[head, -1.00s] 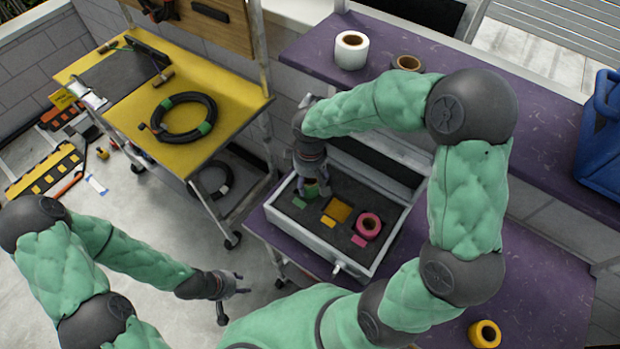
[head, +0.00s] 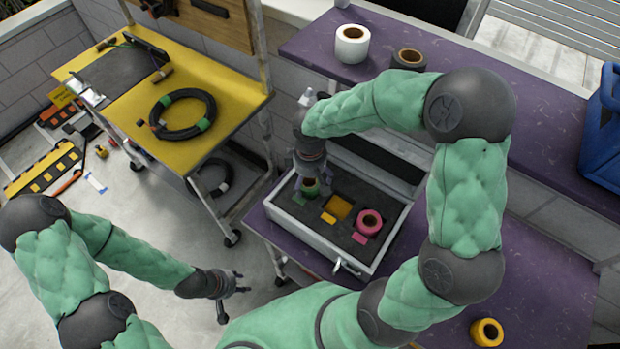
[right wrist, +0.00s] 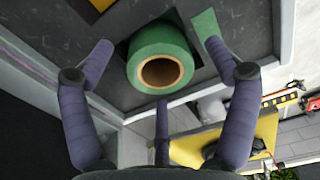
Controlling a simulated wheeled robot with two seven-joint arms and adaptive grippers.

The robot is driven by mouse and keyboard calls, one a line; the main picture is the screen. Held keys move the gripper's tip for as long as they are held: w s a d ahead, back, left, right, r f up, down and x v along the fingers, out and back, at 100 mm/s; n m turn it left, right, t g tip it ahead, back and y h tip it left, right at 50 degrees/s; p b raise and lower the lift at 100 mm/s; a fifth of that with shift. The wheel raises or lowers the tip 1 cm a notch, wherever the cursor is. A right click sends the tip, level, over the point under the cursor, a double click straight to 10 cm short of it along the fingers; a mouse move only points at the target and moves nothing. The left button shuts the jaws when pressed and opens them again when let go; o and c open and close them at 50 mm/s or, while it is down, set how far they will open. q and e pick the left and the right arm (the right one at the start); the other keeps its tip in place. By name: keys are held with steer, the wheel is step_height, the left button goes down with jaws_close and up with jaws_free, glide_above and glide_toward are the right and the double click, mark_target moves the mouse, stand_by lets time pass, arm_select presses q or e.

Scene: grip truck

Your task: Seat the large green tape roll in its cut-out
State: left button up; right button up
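The large green tape roll (right wrist: 161,58) sits upright at a dark square cut-out in the grey foam of the case, its brown core facing the right wrist camera. Corners of the cut-out show beside it; I cannot tell how deep it sits. In the head view the roll (head: 311,186) is partly hidden by my right gripper (head: 312,180). In the right wrist view my right gripper's purple fingers (right wrist: 160,75) are spread around the roll, with gaps on both sides. My left gripper (head: 240,283) is open and empty, low at the left, away from the case.
The open case (head: 300,224) stands on the purple bench (head: 520,240). White (head: 352,44), dark (head: 408,60) and yellow (head: 487,332) rolls stand outside. A yellow cart (head: 225,110) is at left.

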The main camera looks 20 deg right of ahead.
step_height(320, 180, up, 12)
stand_by(0.7)
